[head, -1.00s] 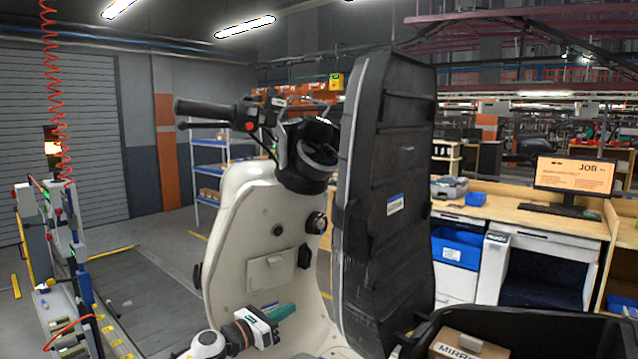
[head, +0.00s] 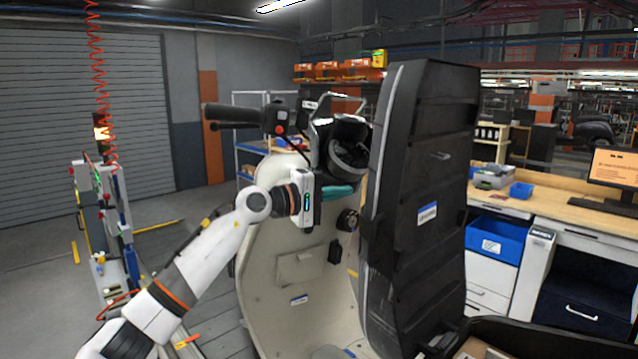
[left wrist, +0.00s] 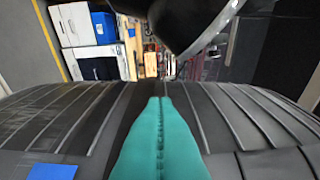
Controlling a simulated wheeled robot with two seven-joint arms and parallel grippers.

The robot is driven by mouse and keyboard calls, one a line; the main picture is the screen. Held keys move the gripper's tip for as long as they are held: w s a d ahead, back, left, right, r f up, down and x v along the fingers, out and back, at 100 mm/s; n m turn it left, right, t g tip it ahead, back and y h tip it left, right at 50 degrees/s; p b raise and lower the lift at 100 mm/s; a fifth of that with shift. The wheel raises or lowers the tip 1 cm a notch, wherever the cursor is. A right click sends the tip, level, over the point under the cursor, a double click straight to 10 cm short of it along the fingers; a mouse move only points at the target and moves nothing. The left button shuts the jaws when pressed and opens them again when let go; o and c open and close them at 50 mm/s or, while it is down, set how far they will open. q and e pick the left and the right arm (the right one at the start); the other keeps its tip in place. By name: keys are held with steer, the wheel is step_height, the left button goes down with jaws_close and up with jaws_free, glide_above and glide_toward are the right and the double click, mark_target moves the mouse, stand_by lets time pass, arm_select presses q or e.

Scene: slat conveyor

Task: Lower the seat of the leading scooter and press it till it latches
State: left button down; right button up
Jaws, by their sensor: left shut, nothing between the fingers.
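The scooter seat (head: 425,150) stands raised and upright in the head view, a tall black panel with a pale edge and a white-and-blue label. It stands on the cream scooter body (head: 300,262), with the handlebar (head: 235,116) behind it. My left gripper (head: 342,192) is in front of the cream front shield, left of the seat, with its teal fingers pointing right. The fingers are shut and empty, and they also show in the left wrist view (left wrist: 160,104). Their tips overlap a dark ribbed surface there; contact cannot be told. My right gripper is not in view.
A workbench (head: 560,205) with a monitor (head: 614,175) and a blue bin (head: 497,240) stands at the right. A dark open box edge shows at the lower right. A station with a red coiled hose (head: 97,80) stands at the left. Open floor lies between.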

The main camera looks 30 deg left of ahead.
arm_select(q)
steer(key=d+p, duration=0.1)
steer(key=d, duration=0.1)
steer(key=d+p, duration=0.1)
steer(key=d, duration=0.1)
steer(key=shift+s+d+f+p, duration=0.15)
steer(key=shift+s+d+p, duration=0.05)
steer(key=shift+p, duration=0.2)
